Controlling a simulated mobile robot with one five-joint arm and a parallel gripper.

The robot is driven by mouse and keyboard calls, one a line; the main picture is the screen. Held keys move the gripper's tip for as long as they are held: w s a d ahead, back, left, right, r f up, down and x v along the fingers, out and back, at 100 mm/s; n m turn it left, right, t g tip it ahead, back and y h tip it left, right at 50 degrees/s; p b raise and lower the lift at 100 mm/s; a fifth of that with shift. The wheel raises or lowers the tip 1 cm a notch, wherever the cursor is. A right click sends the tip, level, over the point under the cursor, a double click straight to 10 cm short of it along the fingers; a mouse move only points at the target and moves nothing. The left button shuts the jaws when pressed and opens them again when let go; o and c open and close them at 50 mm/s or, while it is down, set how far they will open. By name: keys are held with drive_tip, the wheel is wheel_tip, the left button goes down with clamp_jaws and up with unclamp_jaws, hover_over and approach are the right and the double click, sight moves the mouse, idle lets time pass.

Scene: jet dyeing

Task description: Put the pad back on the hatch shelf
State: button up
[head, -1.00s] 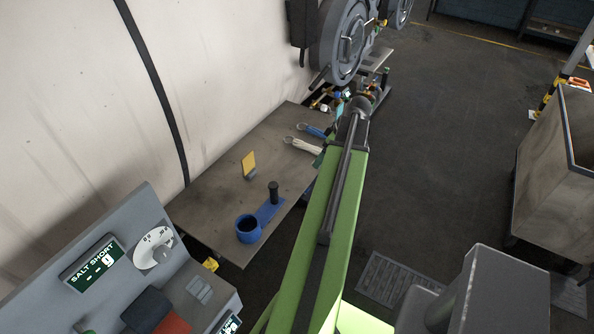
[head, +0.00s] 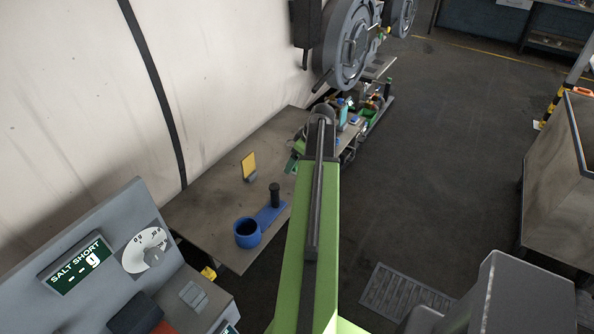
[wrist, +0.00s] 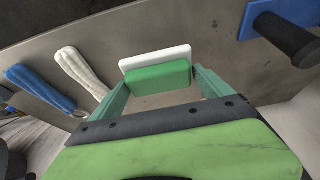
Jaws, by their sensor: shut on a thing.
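In the wrist view the pad (wrist: 158,76), a green block with a white layer behind it, sits between the two fingers of my gripper (wrist: 163,84). My gripper is shut on it. The pad is over or against a grey-brown surface; I cannot tell whether it touches. In the head view my gripper (head: 297,152) is partly hidden by my arm, at the right side of a flat grey-brown shelf (head: 208,198) along the pale wall. I cannot tell whether this is the hatch shelf. A large round grey hatch (head: 346,48) is beyond it.
Blue-handled (wrist: 36,86) and white-handled (wrist: 80,70) tools lie left of my gripper. A bin (head: 555,190) stands right; the floor between is mostly clear.

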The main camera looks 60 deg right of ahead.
wheel_tip(320, 180, down, 4)
drive_tip(key=b, duration=0.4)
drive_tip(key=shift+f, duration=0.15)
drive_tip(key=shift+r+p, duration=0.25)
drive_tip(key=shift+p, duration=0.05)
drive_tip(key=shift+c, duration=0.6)
drive_tip(key=shift+f, duration=0.2)
drive_tip(key=o, duration=1)
drive_tip(key=shift+r, duration=0.1)
drive_tip(key=shift+o, duration=0.2)
drive_tip(key=p+v, duration=1.1)
drive_tip(key=v, duration=0.1)
drive_tip(key=shift+r, duration=0.15)
